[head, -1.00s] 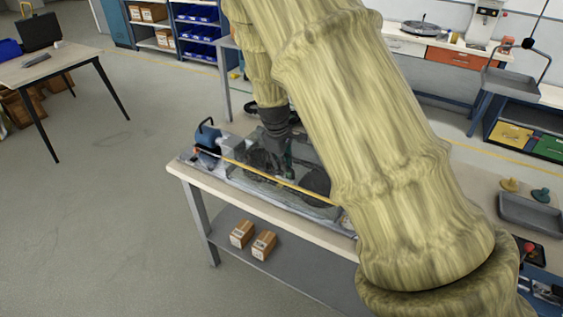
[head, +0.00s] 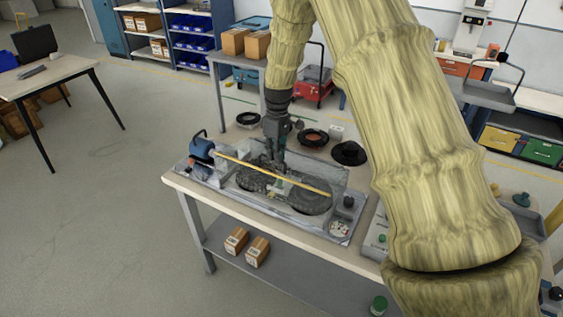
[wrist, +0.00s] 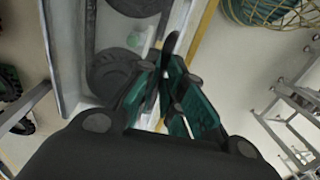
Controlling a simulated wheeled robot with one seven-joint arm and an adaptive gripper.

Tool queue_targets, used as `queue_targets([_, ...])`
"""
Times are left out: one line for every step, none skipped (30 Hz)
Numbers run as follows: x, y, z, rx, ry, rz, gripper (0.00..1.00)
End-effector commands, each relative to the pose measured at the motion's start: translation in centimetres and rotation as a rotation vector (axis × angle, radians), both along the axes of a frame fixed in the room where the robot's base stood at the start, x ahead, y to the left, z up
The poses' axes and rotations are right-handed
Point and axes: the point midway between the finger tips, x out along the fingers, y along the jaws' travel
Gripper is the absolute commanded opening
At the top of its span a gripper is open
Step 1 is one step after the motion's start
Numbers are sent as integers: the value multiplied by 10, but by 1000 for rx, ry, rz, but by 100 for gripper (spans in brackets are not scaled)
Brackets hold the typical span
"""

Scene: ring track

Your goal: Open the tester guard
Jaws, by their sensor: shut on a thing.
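The tester (head: 345,228) lies along the front of the workbench in the head view, with a blue-handled part at its left end and dark round wheels inside. Its clear guard (head: 335,178) is see-through, and a yellow bar (head: 240,162) runs along its front. My gripper (head: 280,168) points down at the middle of the guard, close to the bar. In the wrist view my gripper (wrist: 170,85) has its teal-padded fingers close together over the tester, beside a dark wheel (wrist: 112,75). The exact contact is hidden, and I cannot tell the guard's angle.
The workbench (head: 180,183) has dark round parts (head: 348,153) behind the tester. Two small boxes (head: 257,250) sit on its lower shelf. A side table (head: 45,78) stands at the left, with open floor (head: 95,220) between. My arm covers much of the right side.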

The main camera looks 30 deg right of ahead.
Motion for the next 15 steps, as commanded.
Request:
queue_targets([8, -3, 10, -6, -8, 4, 0])
queue_targets([12, -4, 13, -7, -9, 5, 0])
queue_targets([16, -6, 17, -6, -9, 6, 0])
queue_targets([20, -8, 21, -6, -9, 8, 0])
queue_targets([23, -11, 26, -7, -9, 7, 0])
queue_targets([28, -15, 32, -6, -10, 7, 0])
queue_targets([32, -18, 37, -8, -10, 9, 0])
queue_targets([35, -21, 40, -7, -11, 8, 0])
queue_targets([40, -26, 46, -8, -10, 9, 0])
queue_targets([43, -29, 49, -7, -9, 9, 0])
queue_targets([46, -33, 53, -8, -10, 10, 0])
queue_targets([49, -38, 57, -9, -8, 11, 0])
queue_targets([50, -39, 57, -9, -6, 12, 1])
queue_targets([50, -36, 54, -10, -5, 14, 7])
queue_targets([49, -35, 54, -9, -4, 15, 14])
